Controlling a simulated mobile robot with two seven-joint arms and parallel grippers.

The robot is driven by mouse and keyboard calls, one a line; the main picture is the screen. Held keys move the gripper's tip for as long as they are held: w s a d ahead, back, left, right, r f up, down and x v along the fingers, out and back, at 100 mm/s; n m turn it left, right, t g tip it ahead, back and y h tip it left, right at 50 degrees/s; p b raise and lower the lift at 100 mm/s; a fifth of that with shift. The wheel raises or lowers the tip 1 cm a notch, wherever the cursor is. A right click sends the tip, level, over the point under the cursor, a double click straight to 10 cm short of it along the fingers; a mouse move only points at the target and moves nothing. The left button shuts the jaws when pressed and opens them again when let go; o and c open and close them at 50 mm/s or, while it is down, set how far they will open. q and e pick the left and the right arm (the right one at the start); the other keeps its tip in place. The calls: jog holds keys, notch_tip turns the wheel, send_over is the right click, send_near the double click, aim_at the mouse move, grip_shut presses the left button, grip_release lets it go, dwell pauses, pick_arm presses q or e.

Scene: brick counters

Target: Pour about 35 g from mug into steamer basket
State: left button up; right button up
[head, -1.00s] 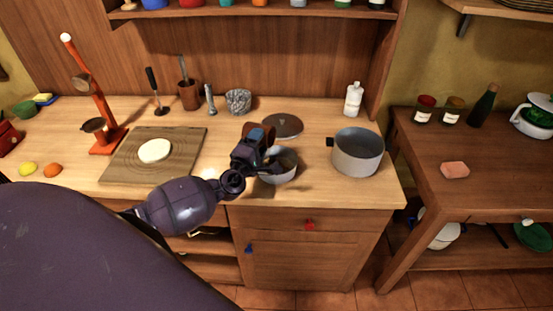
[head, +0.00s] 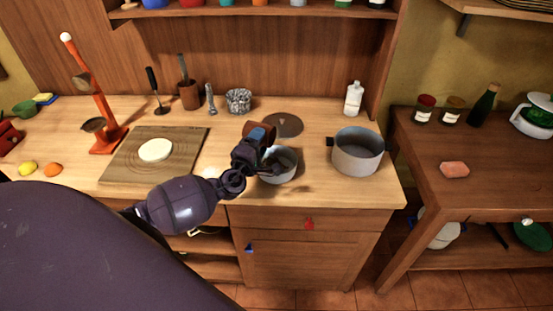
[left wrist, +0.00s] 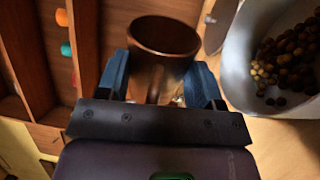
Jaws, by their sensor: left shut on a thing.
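My left gripper (head: 268,146) is shut on a brown mug (head: 262,131), above the back edge of a light grey round vessel (head: 291,176) that I take for the steamer basket. In the left wrist view the mug (left wrist: 160,38) sits between the blue fingertips (left wrist: 160,82), with a dark inside; I cannot make out what is in it. The vessel (left wrist: 238,60) shows at the right there, with many small round brown pieces (left wrist: 290,58) inside. The mug is beside and above it; its exact tilt is unclear. My right gripper is out of view.
A grey pot (head: 358,158) stands right of the vessel, and a dark round lid (head: 284,125) lies behind. A wooden board (head: 188,158) with a pale disc is at left. A patterned cup (head: 239,101) and a white bottle (head: 353,99) stand at the back.

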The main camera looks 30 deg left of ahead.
pick_arm(q)
jog(key=shift+d+r+m+h, duration=0.15)
jog(key=shift+m+h, duration=0.05)
jog(key=shift+m, duration=0.45)
jog(key=shift+d+r+m+h, duration=0.1)
jog(key=shift+m+h, duration=0.1)
jog(key=shift+m, duration=0.45)
dwell(1.9)
